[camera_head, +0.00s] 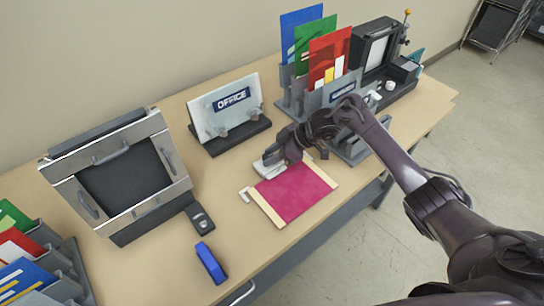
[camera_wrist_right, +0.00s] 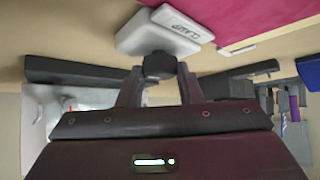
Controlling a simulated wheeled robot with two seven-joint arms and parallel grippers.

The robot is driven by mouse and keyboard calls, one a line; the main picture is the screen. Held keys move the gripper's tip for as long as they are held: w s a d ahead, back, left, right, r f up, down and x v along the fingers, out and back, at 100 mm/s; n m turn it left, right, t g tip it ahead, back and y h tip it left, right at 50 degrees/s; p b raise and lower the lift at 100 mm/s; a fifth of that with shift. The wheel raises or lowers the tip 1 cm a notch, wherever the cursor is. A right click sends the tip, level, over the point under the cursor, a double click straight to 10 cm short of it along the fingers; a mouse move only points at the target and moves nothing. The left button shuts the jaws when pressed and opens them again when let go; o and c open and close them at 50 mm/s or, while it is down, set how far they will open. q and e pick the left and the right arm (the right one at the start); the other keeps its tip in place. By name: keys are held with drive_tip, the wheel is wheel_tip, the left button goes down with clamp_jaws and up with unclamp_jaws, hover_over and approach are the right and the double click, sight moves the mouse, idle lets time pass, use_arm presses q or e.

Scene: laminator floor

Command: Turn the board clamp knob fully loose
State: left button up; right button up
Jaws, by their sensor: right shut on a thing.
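The board clamp (camera_head: 262,170) is a light block at the far left edge of the magenta board (camera_head: 294,195). In the right wrist view the clamp (camera_wrist_right: 150,38) carries a plate marked CLAMP. Its dark knob (camera_wrist_right: 159,65) sits between the two fingers of my right gripper (camera_wrist_right: 159,72), which is shut on it. In the head view my right gripper (camera_head: 277,156) reaches in from the right and hides the knob. How far the knob is turned cannot be told. My left gripper is in neither view.
A folder rack (camera_head: 290,85) stands at the back right, close behind my right arm. A framed panel (camera_head: 120,175), a dark handheld device (camera_head: 199,217) and a blue object (camera_head: 211,263) are on the left.

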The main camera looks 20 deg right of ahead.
idle(0.4)
drive_tip(key=o, duration=1)
drive_tip(key=shift+d, duration=0.1)
drive_tip(key=b+v, duration=0.1)
drive_tip(key=v, duration=0.5)
drive_tip(key=shift+d+r, duration=0.1)
drive_tip(key=shift+d, duration=0.05)
drive_tip(key=shift+s+d+r, duration=0.2)
drive_tip(key=shift+d+r, duration=0.15)
drive_tip(key=shift+r, duration=0.2)
